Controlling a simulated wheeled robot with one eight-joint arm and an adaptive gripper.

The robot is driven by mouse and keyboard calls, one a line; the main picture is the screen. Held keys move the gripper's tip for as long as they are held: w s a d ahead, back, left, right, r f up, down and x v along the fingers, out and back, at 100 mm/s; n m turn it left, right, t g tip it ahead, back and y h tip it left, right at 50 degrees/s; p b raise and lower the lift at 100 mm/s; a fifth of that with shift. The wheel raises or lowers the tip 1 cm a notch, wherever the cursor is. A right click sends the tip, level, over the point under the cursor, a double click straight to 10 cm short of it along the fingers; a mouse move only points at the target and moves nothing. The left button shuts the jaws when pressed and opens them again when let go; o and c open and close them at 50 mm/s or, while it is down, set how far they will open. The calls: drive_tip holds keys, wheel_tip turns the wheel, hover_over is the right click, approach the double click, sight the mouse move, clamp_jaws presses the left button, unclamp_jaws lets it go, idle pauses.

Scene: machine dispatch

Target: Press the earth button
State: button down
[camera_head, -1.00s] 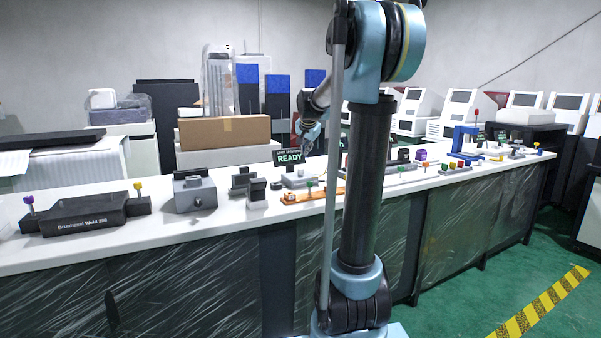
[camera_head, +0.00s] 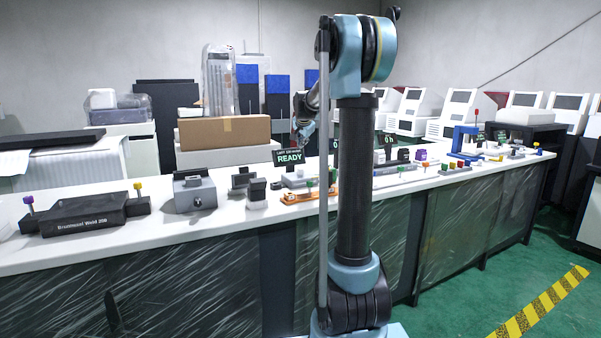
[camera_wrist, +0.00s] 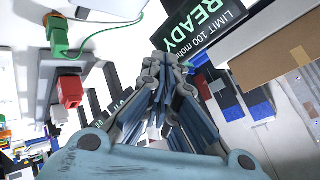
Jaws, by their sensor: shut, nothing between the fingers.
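No button can be clearly made out as the earth button. A black display reading READY (camera_head: 289,156) stands on the bench; in the wrist view the display (camera_wrist: 200,28) also shows LIMIT 100 and lies close beyond the fingertips. My gripper (camera_head: 303,140) is above the bench just right of the display in the head view, partly hidden by my own arm. In the wrist view my gripper (camera_wrist: 168,65) has its fingers together with nothing between them. A green clip with a cable (camera_wrist: 60,42) and a red block (camera_wrist: 70,91) lie left of the fingers.
The white bench (camera_head: 150,240) holds a dark Weld unit (camera_head: 85,214), a grey box (camera_head: 195,191) and an orange strip (camera_head: 297,197) near the display. A cardboard box (camera_head: 225,131) stands behind. Several small fixtures lie to the right. Green floor is open at front right.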

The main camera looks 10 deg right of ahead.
drive_tip(key=shift+f, duration=3.95)
drive_tip(key=shift+s+f, duration=0.1)
drive_tip(key=shift+f, duration=0.8)
drive_tip(key=shift+r, duration=1)
drive_tip(key=shift+r, duration=2.5)
